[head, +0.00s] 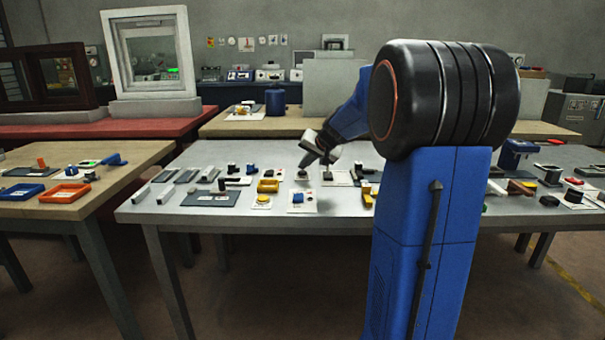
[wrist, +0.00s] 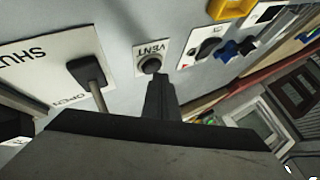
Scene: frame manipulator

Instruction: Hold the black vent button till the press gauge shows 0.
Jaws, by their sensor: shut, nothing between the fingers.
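The black vent button (wrist: 151,65) sits on a small white plate marked VENT (wrist: 139,61) in the wrist view. My gripper (wrist: 159,80) is shut and empty, its fingertips right at the button's edge and overlapping it in the picture. I cannot tell whether they touch or press it. In the head view my gripper (head: 305,164) points down at the small vent plate (head: 301,178) on the grey table (head: 240,222). I cannot make out a press gauge or its reading in either view.
Beside the vent plate stands a lever with a black handle (wrist: 87,70) on a white plate marked SHUT and OPEN. On the other side are a plate with a black knob (wrist: 207,48) and a yellow part (wrist: 229,8). Several small items crowd the table.

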